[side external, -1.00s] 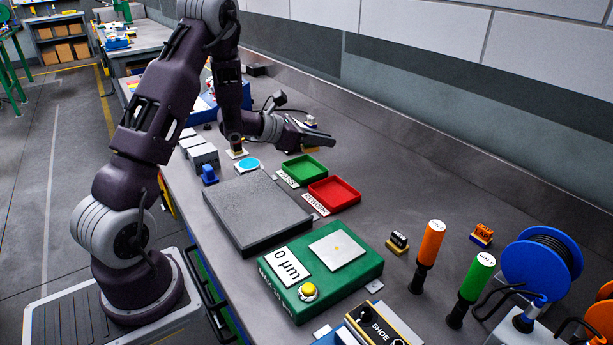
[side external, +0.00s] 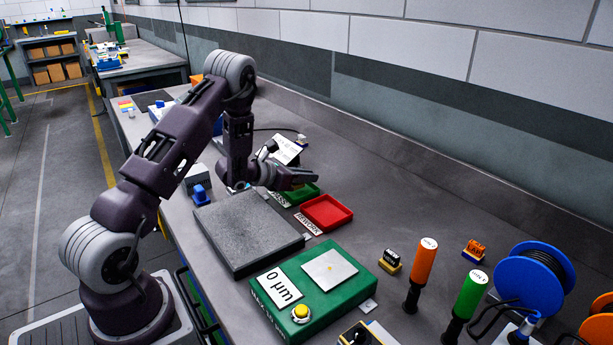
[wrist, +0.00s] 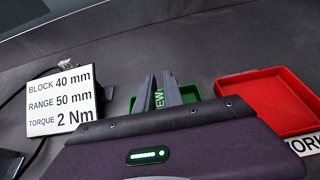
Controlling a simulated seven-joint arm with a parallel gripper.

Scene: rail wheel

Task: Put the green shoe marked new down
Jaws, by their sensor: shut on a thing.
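My gripper (wrist: 162,88) is shut on the green shoe (wrist: 159,99), whose white NEW lettering shows between the fingers in the wrist view. Most of the shoe is hidden by the fingers and my wrist. In the side view my gripper (side external: 306,179) is low over the far part of the green tray (side external: 303,195), and the shoe cannot be made out there. The green tray (wrist: 189,93) shows behind the fingers in the wrist view. Whether the shoe touches the tray or the bench cannot be told.
A red tray (side external: 327,212) marked REWORK lies right beside the green tray. A sign (wrist: 60,100) stands left of my gripper. A dark granite plate (side external: 247,235), a green gauge box (side external: 318,284) and a black block on a yellow base (side external: 391,261) are nearer.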

